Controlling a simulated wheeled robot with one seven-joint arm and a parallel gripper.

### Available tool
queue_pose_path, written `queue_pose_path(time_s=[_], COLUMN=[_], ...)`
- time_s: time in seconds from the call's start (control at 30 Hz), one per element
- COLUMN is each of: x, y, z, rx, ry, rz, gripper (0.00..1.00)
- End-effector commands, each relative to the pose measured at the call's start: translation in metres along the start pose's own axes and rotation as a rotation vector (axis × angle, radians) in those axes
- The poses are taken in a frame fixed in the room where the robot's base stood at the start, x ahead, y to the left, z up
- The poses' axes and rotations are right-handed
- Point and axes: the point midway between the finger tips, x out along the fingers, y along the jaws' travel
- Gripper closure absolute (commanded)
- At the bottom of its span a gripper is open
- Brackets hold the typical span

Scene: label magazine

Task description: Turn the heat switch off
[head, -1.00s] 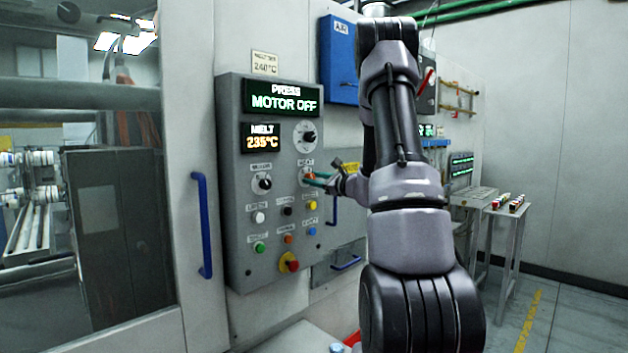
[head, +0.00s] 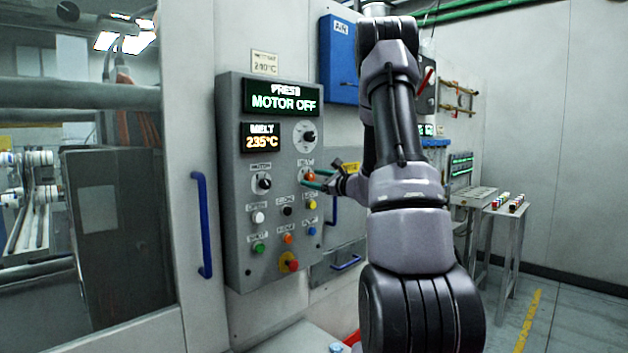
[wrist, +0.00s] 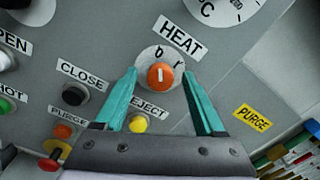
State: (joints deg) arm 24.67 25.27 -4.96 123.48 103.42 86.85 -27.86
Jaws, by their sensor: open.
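The heat switch (wrist: 160,76) is an orange knob with a white pointer line on a pale round dial, under a HEAT label (wrist: 181,35). The dial is marked 0 and I; the pointer line runs roughly up the picture, and I cannot tell for certain which mark it is at. The switch also shows in the head view (head: 309,177). My gripper (wrist: 160,82) has its two teal fingers apart, one on each side of the knob. I cannot tell whether they touch it. The gripper also shows at the panel in the head view (head: 317,180).
The grey control panel (head: 232,190) carries a black motor knob (head: 264,183), coloured push buttons and a red emergency knob (head: 290,262). Its displays read MOTOR OFF (head: 284,102) and MELT 235°C (head: 262,138). A yellow eject button (wrist: 138,123) lies close to my left finger. A blue door handle (head: 202,225) stands left.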

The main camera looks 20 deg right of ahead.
Motion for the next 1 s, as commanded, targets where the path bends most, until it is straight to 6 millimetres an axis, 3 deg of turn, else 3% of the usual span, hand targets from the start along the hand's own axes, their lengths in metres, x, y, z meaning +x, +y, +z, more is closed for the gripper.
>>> queue_pose_path(time_s=[0.53, 0.7, 1.0], x=[-0.094, -0.105, -0.106], y=[-0.001, -0.001, 0.000], z=[-0.001, 0.000, 0.000], rx=[-0.001, 0.000, 0.000], ry=[0.003, 0.001, 0.001], rz=[-0.002, -0.002, -0.001], gripper=[0.28, 0.28, 0.28])
